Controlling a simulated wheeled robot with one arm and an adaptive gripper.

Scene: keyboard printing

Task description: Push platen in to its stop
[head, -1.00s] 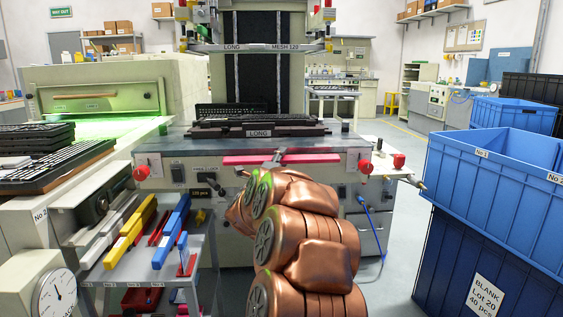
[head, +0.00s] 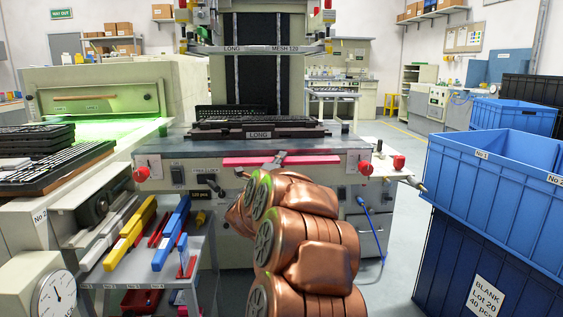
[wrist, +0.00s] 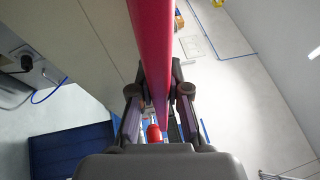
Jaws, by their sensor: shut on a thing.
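The platen (head: 300,132) is the dark block marked LONG on the printing machine's table, with a black keyboard (head: 252,122) lying on top. A pink-red bar (head: 325,158) runs across the front of the machine, below the platen. My gripper (head: 276,160) is at the middle of this bar, mostly hidden behind my copper-coloured arm. In the wrist view, my gripper (wrist: 160,92) is shut on the bar (wrist: 151,45), which passes between the two fingers. The head view does not clearly show how the bar joins the platen or where its stop is.
A screen frame (head: 330,46) marked LONG MESH 120 is above and behind the platen. Red knobs (head: 141,173) flank the machine front. A tool trolley (head: 145,275) stands at the left. Blue crates (head: 490,190) stand at the right, with floor between them and the machine.

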